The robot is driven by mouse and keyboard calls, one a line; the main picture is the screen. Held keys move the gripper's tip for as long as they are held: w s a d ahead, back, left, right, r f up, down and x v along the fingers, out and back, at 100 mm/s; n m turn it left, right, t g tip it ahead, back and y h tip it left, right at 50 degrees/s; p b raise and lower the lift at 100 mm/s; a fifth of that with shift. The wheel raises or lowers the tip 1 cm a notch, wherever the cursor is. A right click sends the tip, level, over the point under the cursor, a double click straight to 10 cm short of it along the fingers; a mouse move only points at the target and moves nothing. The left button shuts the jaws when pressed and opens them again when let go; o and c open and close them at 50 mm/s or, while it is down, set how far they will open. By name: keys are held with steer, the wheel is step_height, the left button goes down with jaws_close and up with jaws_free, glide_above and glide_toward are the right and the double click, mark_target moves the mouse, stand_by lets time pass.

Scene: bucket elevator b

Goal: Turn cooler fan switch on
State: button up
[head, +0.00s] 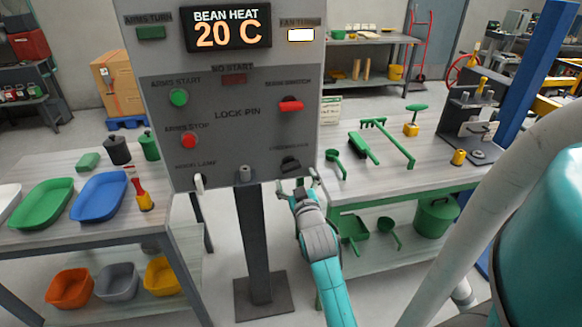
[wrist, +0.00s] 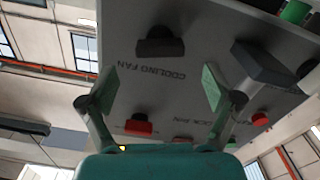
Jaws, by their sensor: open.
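The cooling fan switch (head: 290,165) is a dark knob at the lower right of the grey control panel (head: 235,138). In the wrist view the same dark knob (wrist: 160,46) sits beside the printed words "COOLING FAN". My gripper (head: 297,182) is open and empty, just below the switch in the head view. In the wrist view its two green-padded fingertips (wrist: 155,88) are spread wide, with the knob above and between them, apart from both. Whether the knob is on or off is hard to tell.
A red main switch (head: 291,104) sits above the fan switch. A white lit indicator (head: 300,35) is at the panel's top right, and the display (head: 229,28) reads 20 C. A workbench (head: 440,178) stands right.

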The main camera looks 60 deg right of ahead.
mark_target(292, 169)
steer(key=x, duration=0.6)
steer(key=shift+w+d, duration=0.15)
steer(key=shift+c, duration=0.2)
